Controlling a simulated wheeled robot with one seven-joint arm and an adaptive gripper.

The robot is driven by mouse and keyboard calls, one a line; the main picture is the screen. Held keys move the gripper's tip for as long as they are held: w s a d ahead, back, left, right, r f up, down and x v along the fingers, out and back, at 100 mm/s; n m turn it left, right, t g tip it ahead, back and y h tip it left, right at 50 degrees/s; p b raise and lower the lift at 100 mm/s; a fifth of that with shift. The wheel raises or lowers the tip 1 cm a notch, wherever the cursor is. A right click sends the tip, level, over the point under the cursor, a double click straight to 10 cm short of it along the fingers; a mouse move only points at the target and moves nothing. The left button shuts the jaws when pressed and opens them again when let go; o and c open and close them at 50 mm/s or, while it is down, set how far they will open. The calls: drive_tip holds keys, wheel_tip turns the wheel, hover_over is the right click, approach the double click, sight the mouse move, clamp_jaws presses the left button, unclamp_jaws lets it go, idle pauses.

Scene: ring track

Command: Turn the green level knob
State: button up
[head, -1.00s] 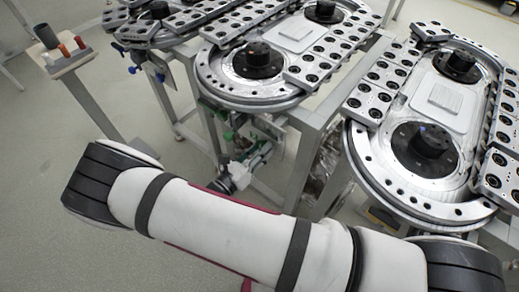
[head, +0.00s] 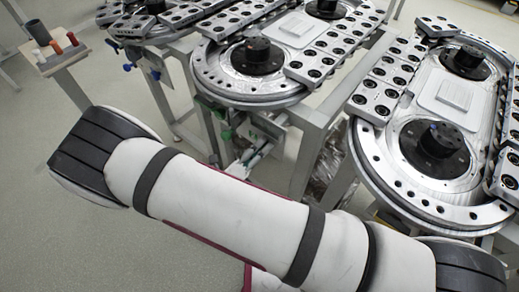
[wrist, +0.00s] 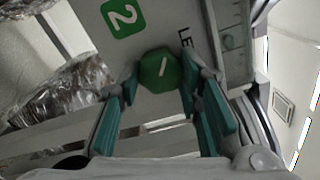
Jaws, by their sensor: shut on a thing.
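The green level knob (wrist: 159,71) shows in the wrist view, a faceted green knob with a short white slanted mark on its face. It sits on a pale panel (wrist: 160,28) that bears a green label with the number 2 and partly hidden lettering. My gripper (wrist: 160,74) is shut on the knob, with one teal-padded finger on each side of it. In the head view my white arm crosses the lower part, and I cannot make out the gripper or the knob clearly there.
Ring tracks (head: 250,92) with black hubs stand on metal frames at the back and right. A small stand (head: 62,55) with coloured pegs is at the upper left. Crumpled clear wrap (wrist: 62,88) lies left of the panel. The floor at left is open.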

drive_tip(key=shift+n, duration=0.4)
drive_tip(key=o, duration=1.1)
drive_tip(key=shift+o, duration=0.2)
drive_tip(key=shift+a, duration=0.1)
drive_tip(key=v, duration=1.2)
drive_tip(key=shift+w, duration=0.1)
